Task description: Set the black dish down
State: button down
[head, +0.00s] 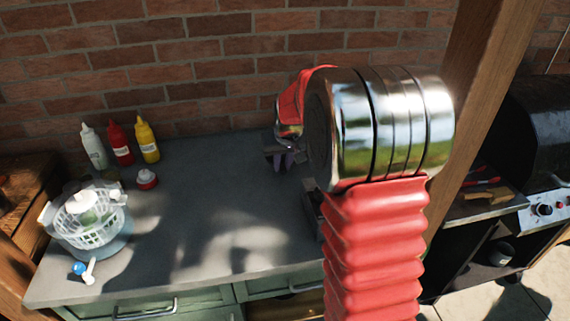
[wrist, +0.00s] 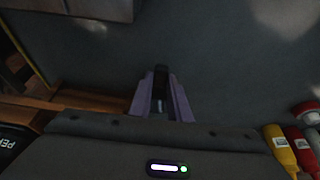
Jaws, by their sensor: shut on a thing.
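My gripper (head: 286,163) is over the back right part of the grey counter (head: 215,215), near the brick wall. In the wrist view its two purple fingers (wrist: 160,98) are shut on a small dark thing (wrist: 160,89), which I take to be the black dish. Only a narrow part of it shows between the fingers, and its full shape is hidden. In the head view I cannot make it out. I cannot tell whether it touches the counter.
Sauce bottles (head: 120,143) and a small red-and-white jar (head: 147,179) stand at the back left. A white basket (head: 90,218) is at the left. A grey metal box (wrist: 85,8) lies near the gripper. A wooden post (head: 478,90) rises at the right. The counter's middle is clear.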

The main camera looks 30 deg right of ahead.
aim_at(226, 201)
jog(key=a+n, duration=0.1)
jog(key=a, duration=0.5)
jog(key=w+a+n, duration=0.1)
jog(key=a, duration=0.5)
jog(key=a+n+y, duration=0.1)
jog(key=a, duration=0.5)
jog(key=shift+w+f, duration=0.15)
jog(key=shift+f, duration=0.05)
jog(key=shift+a, duration=0.4)
jog(key=shift+s, duration=0.2)
